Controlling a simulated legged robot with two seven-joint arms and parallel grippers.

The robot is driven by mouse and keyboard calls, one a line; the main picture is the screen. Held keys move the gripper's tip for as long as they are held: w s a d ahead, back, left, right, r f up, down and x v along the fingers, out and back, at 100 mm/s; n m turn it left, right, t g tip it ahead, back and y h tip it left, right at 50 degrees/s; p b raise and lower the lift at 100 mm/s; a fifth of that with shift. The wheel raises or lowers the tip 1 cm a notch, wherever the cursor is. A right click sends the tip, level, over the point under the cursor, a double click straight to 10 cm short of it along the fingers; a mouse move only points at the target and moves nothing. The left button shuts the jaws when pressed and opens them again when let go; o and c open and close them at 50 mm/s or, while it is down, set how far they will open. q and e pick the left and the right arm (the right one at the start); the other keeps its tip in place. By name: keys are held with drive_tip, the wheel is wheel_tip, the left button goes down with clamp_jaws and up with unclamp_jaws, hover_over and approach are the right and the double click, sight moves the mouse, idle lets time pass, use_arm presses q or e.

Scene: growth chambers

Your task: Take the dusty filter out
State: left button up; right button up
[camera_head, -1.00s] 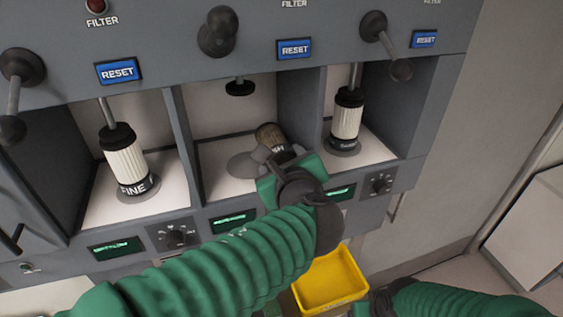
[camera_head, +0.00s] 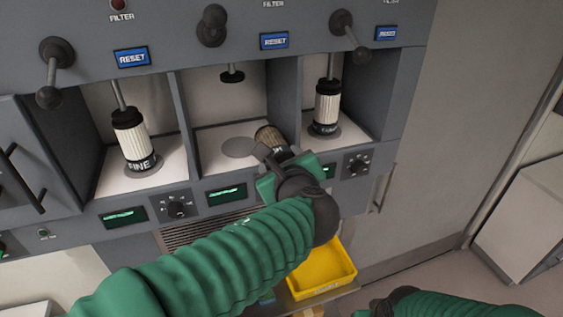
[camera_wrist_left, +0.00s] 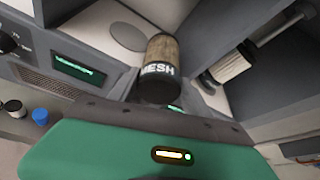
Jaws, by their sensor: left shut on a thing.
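The dusty filter (camera_head: 270,137) is a brown, dirty cylinder with a dark base band. In the left wrist view the filter (camera_wrist_left: 163,58) shows the letters "MESH" on that band. My left gripper (camera_head: 277,153) is shut on its lower part and holds it tilted at the front of the middle chamber, off the round grey seat (camera_head: 239,147). The jaws hide part of the band. Above the seat hangs a dark plunger (camera_head: 232,75), apart from the filter. My right arm shows at the bottom right, but its gripper is out of view.
Clean white filters stand clamped in the left chamber (camera_head: 133,143) and right chamber (camera_head: 326,108). Grey dividers flank the middle chamber. A yellow tray (camera_head: 322,272) sits below, to the right. Levers with dark knobs (camera_head: 212,26) stick out above.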

use_arm(q)
drive_tip(key=shift+r, duration=0.1)
drive_tip(key=shift+w+a, duration=0.15)
drive_tip(key=shift+a, duration=0.05)
drive_tip(key=o, duration=1.6)
drive_tip(key=shift+w+a, duration=0.15)
drive_tip(key=shift+a, duration=0.05)
use_arm(e)
drive_tip(key=shift+w+a, duration=0.15)
drive_tip(key=shift+a, duration=0.1)
use_arm(q)
drive_tip(key=shift+s+d, duration=0.15)
drive_tip(key=shift+s, duration=0.05)
drive_tip(key=shift+s+d, duration=0.25)
drive_tip(key=shift+s, duration=0.15)
drive_tip(key=b+v, duration=0.5)
drive_tip(key=v, duration=1)
drive_tip(key=shift+s+r, duration=0.2)
drive_tip(key=shift+s, duration=0.15)
use_arm(e)
drive_tip(key=x, duration=0.2)
drive_tip(key=s+x, duration=0.1)
drive_tip(key=x, duration=0.2)
drive_tip(key=shift+s+d, duration=0.1)
drive_tip(key=shift+d, duration=0.05)
